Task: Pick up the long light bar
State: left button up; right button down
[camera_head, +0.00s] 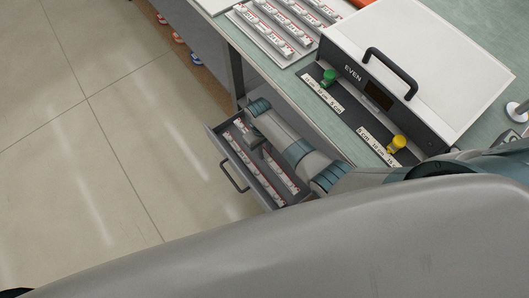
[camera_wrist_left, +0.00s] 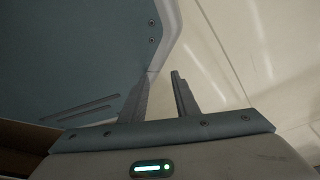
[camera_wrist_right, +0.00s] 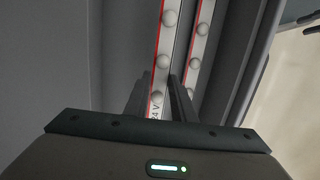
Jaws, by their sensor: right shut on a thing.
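Two long white light bars with red edges lie in the open drawer. My right gripper (camera_wrist_right: 160,88) is shut on the inner light bar (camera_wrist_right: 166,50), the one farther from the handle, and a "24 V" mark shows between the fingers. This bar also shows in the head view (camera_head: 284,177). The outer light bar (camera_wrist_right: 199,45) lies beside it, outside the fingers. In the head view my right arm hides part of the bars. My left gripper (camera_wrist_left: 163,88) is open and empty, with its fingers apart. It is not seen in the head view.
The drawer (camera_head: 215,141) hangs out under the green bench (camera_head: 240,40), its handle (camera_head: 234,177) over the floor. On the bench stand a white-topped device (camera_head: 440,60) marked EVEN, with a green knob (camera_head: 329,78) and a yellow knob (camera_head: 397,143), and a tray with several more bars.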

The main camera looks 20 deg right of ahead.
aim_at(265, 153)
notch_tip(265, 153, up, 3)
jog(key=shift+r, duration=0.1)
jog(key=s+d, duration=0.2)
jog(key=s, duration=0.3)
jog(key=s+d, duration=0.2)
jog(key=s, duration=0.4)
jog(key=s+d, duration=0.2)
jog(key=s, duration=0.3)
jog(key=shift+s+f, duration=0.15)
jog(key=shift+f, duration=0.05)
jog(key=shift+s, duration=0.3)
jog(key=shift+d, duration=0.1)
pick_arm(q)
jog(key=shift+w, duration=0.1)
